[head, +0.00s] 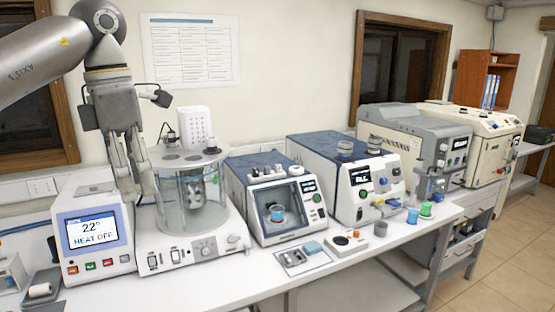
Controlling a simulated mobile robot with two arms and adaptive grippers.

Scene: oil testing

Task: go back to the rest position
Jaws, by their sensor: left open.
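My left arm comes in from the upper left, with its gripper (133,188) pointing down. The gripper is open, and I see nothing between its fingers. In the picture it lies over the left edge of a glass-walled bath unit (205,240) and just above the heater display box (95,238), whose screen reads "22°" and "HEAT OFF". I cannot tell whether the fingers touch either one. My right gripper is not in view.
Several test machines stand along the white bench (210,290), including a blue-topped unit (285,220) and a larger one (350,190). The air above the machines is clear.

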